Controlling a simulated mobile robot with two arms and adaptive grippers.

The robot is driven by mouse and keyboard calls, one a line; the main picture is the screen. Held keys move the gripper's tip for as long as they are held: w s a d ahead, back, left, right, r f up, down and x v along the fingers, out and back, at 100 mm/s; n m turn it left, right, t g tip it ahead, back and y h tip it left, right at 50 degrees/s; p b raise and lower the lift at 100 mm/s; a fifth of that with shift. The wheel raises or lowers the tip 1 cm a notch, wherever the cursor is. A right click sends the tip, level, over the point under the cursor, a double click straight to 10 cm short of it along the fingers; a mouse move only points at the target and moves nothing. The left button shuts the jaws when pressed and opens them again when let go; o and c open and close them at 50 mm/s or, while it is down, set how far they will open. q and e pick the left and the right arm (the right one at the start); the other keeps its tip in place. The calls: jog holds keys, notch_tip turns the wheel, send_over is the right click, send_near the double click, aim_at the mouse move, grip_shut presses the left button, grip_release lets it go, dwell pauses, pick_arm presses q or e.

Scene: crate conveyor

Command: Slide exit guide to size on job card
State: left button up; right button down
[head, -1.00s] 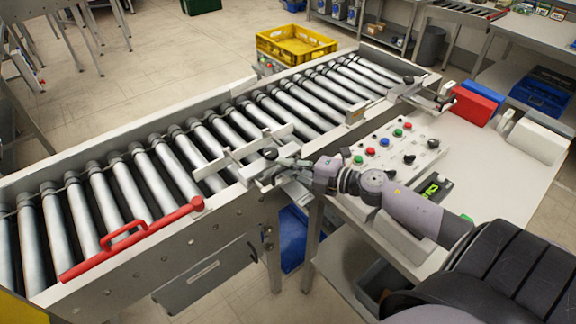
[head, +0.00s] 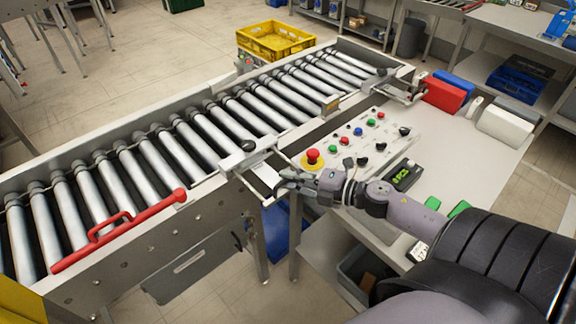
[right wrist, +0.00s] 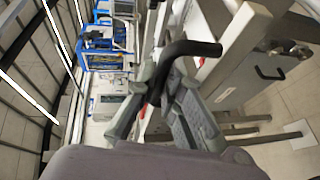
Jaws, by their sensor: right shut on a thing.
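A metal slide guide (head: 240,160) with a black knob sits at the near rail of the roller conveyor (head: 130,245). Its plate lies along the rail, off most of the rollers. My right gripper (head: 283,183) is at the guide's near end, shut on its black handle. In the right wrist view the bent black handle (right wrist: 190,50) runs between the fingers (right wrist: 158,95). A second guide (head: 405,90) stands at the conveyor's far right end. A small white printed card (head: 418,251) lies on the bench; its print is too small to read. My left gripper is out of view.
A control panel with a red mushroom button (head: 312,157) and several coloured buttons lies just beyond my right gripper. A display with green characters (head: 407,174) sits beside it. Red and blue bins (head: 444,93) stand farther back.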

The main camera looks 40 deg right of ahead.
jog(key=c, duration=1.9)
grip_release()
jog(key=shift+s+f, duration=0.1)
jog(key=shift+f, duration=0.05)
jog(key=shift+o, duration=1.1)
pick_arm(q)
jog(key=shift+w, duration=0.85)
pick_arm(e)
jog(key=v, duration=1.2)
jog(key=shift+d, duration=0.1)
